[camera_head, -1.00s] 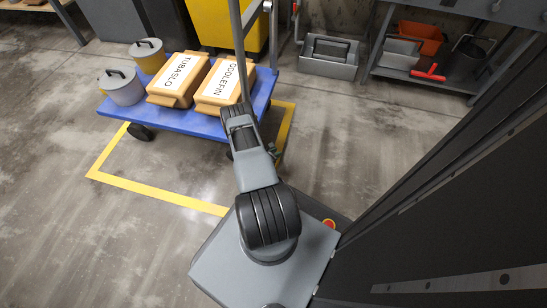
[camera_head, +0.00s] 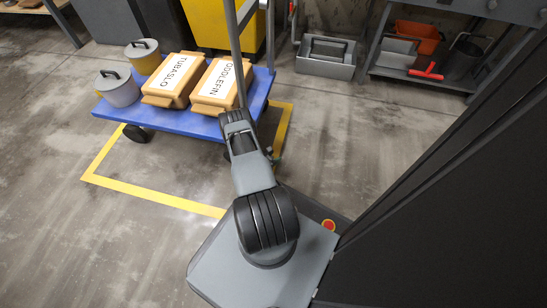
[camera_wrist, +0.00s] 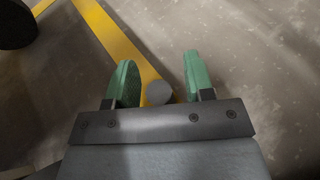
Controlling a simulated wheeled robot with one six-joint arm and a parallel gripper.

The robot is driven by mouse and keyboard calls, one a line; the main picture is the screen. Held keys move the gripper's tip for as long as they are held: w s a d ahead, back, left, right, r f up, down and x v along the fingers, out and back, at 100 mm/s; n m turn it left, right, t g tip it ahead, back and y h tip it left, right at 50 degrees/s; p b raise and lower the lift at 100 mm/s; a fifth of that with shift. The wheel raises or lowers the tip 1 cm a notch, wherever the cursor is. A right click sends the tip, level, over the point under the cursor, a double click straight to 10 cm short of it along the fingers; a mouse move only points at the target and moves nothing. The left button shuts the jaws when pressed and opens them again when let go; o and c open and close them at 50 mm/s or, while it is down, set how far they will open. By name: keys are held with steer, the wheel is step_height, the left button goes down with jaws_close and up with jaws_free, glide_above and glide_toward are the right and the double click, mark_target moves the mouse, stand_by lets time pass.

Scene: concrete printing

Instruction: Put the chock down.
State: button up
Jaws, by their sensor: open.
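My gripper (camera_wrist: 158,85) is open, with its two green fingers apart, pointing down at the floor beside the cart. A small grey rounded piece (camera_wrist: 159,94) shows between the fingers, close to the yellow floor line. It may be the chock, but I cannot tell for sure, nor whether it touches the floor or a finger. In the head view my arm covers most of this spot, and no chock can be made out there. A dark cart wheel (camera_wrist: 16,24) is at the upper left of the wrist view.
The blue cart (camera_head: 180,121) carries two labelled tan bags (camera_head: 172,80) and two lidded pots (camera_head: 118,91). A yellow floor line (camera_head: 150,196) runs around it. A grey tool tray (camera_head: 325,58) and a shelf (camera_head: 420,78) stand behind. Floor to the right is clear.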

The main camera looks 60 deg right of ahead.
steer(key=shift+r, duration=0.15)
steer(key=p+v, duration=0.4)
steer(key=v, duration=0.8)
stand_by(0.4)
